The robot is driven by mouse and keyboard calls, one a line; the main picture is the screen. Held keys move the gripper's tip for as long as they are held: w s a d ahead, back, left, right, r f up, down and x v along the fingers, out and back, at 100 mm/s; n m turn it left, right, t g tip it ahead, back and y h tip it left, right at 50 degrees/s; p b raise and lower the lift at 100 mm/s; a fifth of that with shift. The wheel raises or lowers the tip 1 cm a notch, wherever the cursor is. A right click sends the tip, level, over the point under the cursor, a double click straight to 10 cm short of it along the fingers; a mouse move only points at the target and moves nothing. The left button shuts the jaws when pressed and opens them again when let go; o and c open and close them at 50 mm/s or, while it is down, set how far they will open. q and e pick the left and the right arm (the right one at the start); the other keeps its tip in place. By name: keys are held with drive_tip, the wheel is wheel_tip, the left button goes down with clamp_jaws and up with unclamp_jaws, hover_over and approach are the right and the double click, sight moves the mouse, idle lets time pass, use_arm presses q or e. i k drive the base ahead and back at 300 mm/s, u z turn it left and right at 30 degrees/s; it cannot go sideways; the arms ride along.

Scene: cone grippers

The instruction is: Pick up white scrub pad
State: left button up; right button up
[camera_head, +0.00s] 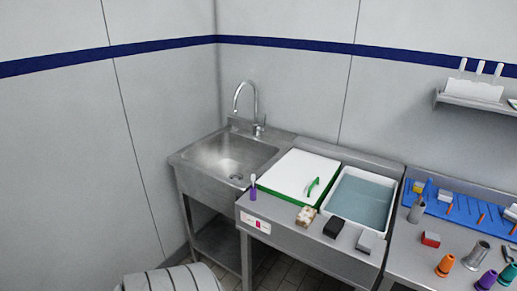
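A small pale grey-white block (367,241), which looks like the white scrub pad, lies at the front edge of the steel counter, in front of the tray of bluish water (361,201). A black block (333,227) and a beige block (306,216) lie to its left along the same edge. Another small whitish block (445,195) lies on the blue mat at the right, so I cannot be fully sure which is the pad. Neither of my grippers is in view.
A steel sink (228,158) with a tap stands at the left. A white board with green edging (299,172) lies beside the water tray. A purple-handled brush (253,187) stands at the counter's left front. Coloured cones, including an orange one (445,265), stand at the right.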

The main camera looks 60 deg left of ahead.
sight(305, 218)
drive_tip(key=k, duration=0.5)
drive_tip(key=u, duration=2)
drive_tip(key=i, duration=0.2)
drive_tip(key=u, duration=0.15)
